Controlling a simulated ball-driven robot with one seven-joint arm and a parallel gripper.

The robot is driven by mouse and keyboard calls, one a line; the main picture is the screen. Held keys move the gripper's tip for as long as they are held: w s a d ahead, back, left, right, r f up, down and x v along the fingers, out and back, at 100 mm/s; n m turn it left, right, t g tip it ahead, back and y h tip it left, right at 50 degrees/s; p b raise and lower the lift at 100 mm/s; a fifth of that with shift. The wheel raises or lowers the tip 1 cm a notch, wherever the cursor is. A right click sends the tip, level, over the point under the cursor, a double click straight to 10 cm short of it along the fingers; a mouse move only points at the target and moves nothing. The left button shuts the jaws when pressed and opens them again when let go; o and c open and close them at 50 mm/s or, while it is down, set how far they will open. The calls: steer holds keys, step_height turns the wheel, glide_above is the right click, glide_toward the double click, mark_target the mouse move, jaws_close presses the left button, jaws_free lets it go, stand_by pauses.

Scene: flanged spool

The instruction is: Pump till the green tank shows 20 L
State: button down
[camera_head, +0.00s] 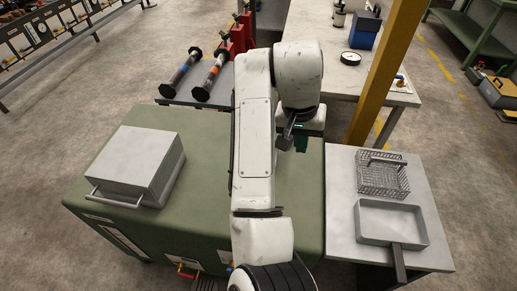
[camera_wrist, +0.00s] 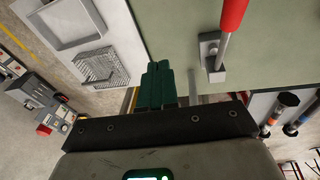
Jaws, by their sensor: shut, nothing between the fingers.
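A pump lever with a red grip (camera_wrist: 233,14) and a grey shaft rises from a small grey bracket (camera_wrist: 211,52) on a pale green surface in the wrist view. My gripper (camera_wrist: 157,68) shows its dark green fingers closed together, empty, to the left of the lever and apart from it. In the head view my arm covers the middle of a large green cabinet (camera_head: 205,210), and my gripper is mostly hidden there. A red-handled fitting (camera_head: 187,271) shows at the cabinet's front edge. I cannot make out a tank level or any litre reading.
A grey metal box with a handle (camera_head: 139,163) sits on the cabinet's left. A side table at right holds a wire basket (camera_head: 382,178) and a shallow tray (camera_head: 390,222). A yellow post (camera_head: 385,72) stands behind. Two banded flanged cylinders (camera_head: 182,72) lie at back left.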

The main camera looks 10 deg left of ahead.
steer(key=s+a+r+n+p, duration=0.1)
steer(key=a+r, duration=0.8)
steer(key=a, duration=0.2)
steer(key=shift+a+r+g+y, duration=0.15)
steer(key=shift+r+g+y, duration=0.15)
steer(key=shift+y, duration=0.1)
steer(key=shift+s+f, duration=0.1)
steer(key=f, duration=0.4)
steer(key=f+p, duration=0.1)
steer(key=f, duration=0.3)
steer(key=d+f+p, duration=0.1)
steer(key=f, duration=0.3)
steer(key=shift+s+d, duration=0.1)
steer(key=shift+s, duration=0.1)
steer(key=shift+s+d+f, duration=0.15)
steer(key=shift+s+f, duration=0.15)
steer(key=shift+f, duration=0.4)
